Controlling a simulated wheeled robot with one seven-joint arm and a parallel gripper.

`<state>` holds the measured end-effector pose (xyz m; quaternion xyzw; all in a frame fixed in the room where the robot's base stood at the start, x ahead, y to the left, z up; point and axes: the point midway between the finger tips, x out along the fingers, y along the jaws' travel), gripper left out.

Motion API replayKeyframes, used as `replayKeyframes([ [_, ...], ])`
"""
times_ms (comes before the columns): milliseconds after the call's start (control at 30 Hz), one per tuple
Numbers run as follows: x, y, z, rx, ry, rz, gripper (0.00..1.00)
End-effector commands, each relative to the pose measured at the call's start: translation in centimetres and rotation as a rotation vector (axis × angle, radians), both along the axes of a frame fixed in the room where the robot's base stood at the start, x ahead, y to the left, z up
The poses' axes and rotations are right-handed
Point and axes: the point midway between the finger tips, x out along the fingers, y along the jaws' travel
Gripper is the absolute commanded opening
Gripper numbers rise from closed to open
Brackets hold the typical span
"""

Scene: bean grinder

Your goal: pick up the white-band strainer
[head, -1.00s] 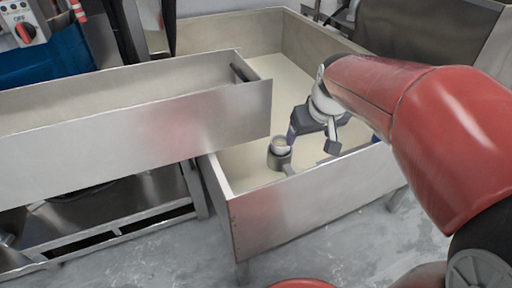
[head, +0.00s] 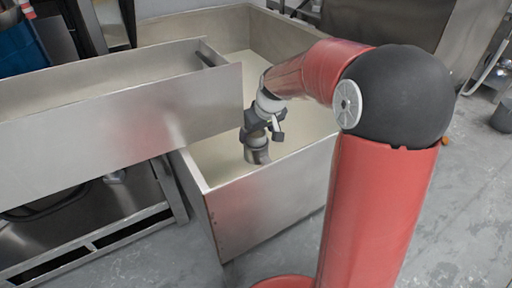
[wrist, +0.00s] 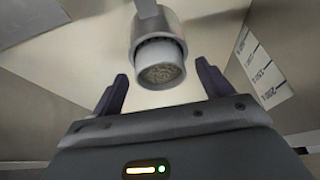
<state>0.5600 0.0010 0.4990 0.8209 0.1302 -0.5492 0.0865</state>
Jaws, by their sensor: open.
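The strainer (head: 256,153) is a small grey metal cup standing inside the lower-right metal bin. In the wrist view the strainer (wrist: 158,28) shows its round grey body, a pale band near its mouth, a speckled brownish inside, and a handle at the top edge. My gripper (head: 264,132) is just above the strainer in the head view and partly covers it. In the wrist view my gripper (wrist: 162,80) is open, with one dark finger on each side of the cup's mouth. I see a gap between each finger and the cup.
The large open metal bin (head: 270,198) has upright walls around the strainer; its pale floor is mostly clear. A long metal tray (head: 120,125) stands higher at the left, its end close to my gripper. A white scale with black marks (wrist: 262,68) shows at the right in the wrist view.

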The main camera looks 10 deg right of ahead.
Motion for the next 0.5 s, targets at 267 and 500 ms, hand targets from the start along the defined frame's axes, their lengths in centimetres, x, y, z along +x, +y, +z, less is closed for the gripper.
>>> replayKeyframes([
  [267, 0.43, 0.15, -0.92, -0.001, -0.002, 0.001, 0.79],
  [500, 0.41, 0.16, -0.91, -0.001, -0.002, 0.001, 0.51],
])
